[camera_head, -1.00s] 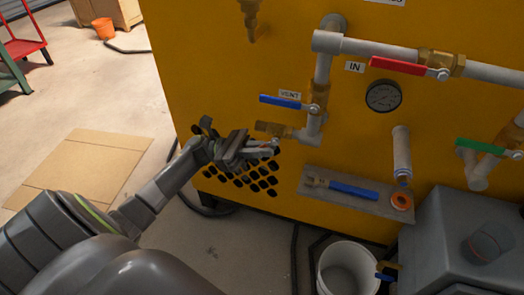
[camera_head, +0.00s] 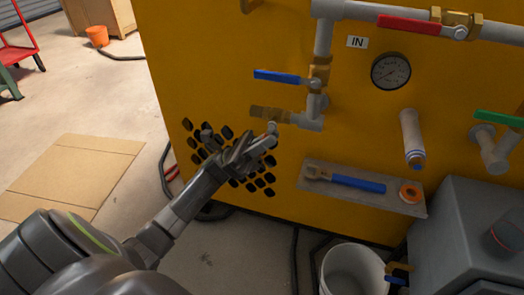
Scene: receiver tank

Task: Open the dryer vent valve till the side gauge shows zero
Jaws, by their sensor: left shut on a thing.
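The vent valve has a blue lever (camera_head: 280,76) that lies nearly level, pointing left from its brass body on the grey vertical pipe. A brass outlet (camera_head: 268,113) points left below it. My left gripper (camera_head: 268,136) is just below the brass outlet, clear of the blue lever. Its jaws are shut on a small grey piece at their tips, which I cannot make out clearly. My right gripper is not in view.
A red lever (camera_head: 408,24) lies on the IN pipe, a green lever (camera_head: 498,118) at the right. A shelf (camera_head: 405,205) holds a blue-handled wrench (camera_head: 345,182) and an orange ring (camera_head: 410,193). A white bucket (camera_head: 350,270) stands below. Cardboard (camera_head: 75,175) lies on the floor.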

